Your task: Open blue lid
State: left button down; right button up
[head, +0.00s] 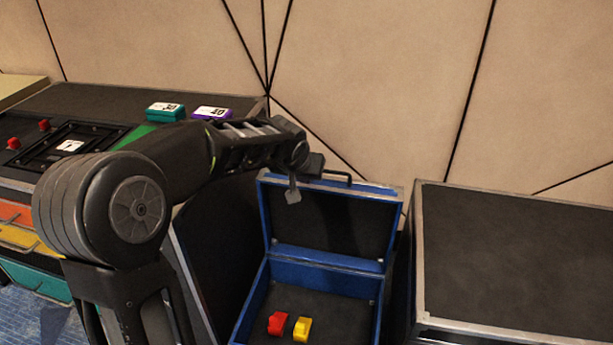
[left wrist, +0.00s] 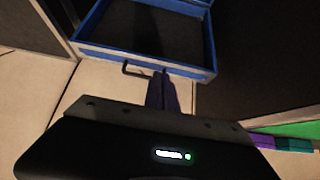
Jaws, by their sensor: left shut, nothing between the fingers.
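The blue lid (head: 330,222) stands raised, roughly upright, at the back of a blue case (head: 322,273), with its dark lining facing me. My left gripper (head: 293,190) is at the lid's upper left edge, beside the handle. In the left wrist view its fingers (left wrist: 162,92) are together and empty, close to the lid's rim; I cannot tell whether they touch it. My right gripper is not in view.
A red block (head: 277,323) and a yellow block (head: 302,329) lie inside the case. A large dark case (head: 515,265) stands on the right. A dark console (head: 95,100) on the left carries a teal box (head: 165,112) and a purple box (head: 211,113). A panelled wall is behind.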

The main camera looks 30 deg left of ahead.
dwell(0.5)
pick_arm(q)
jog(key=w+d+f+m+t+h, duration=0.1)
jog(key=w+d+f+m+h, duration=0.15)
jog(key=d, duration=0.55)
jog(key=s+d+f+h, duration=0.1)
jog(key=s+d+f, duration=0.15)
jog(key=f, duration=0.25)
jog(key=s+d+f+g, duration=0.1)
jog(key=s+d+f, duration=0.1)
jog(key=d+f, duration=0.3)
jog(key=s+d+f+h, duration=0.1)
jog(key=s+d+f, duration=0.15)
jog(key=f, duration=0.35)
jog(key=s+d+f+n+g+h, duration=0.1)
jog(key=s+d+f+g, duration=0.3)
jog(key=s+f, duration=0.8)
jog(key=s+d+f+g, duration=0.2)
jog(key=s+d+f, duration=0.45)
jog(key=s, duration=0.85)
notch_tip(320, 180, up, 19)
jog(key=a+p, duration=0.1)
jog(key=p, duration=2)
jog(key=shift+s+r+g, duration=0.2)
jog(key=shift+s+g, duration=0.1)
jog(key=shift+s, duration=0.15)
jog(key=shift+n+h, duration=0.25)
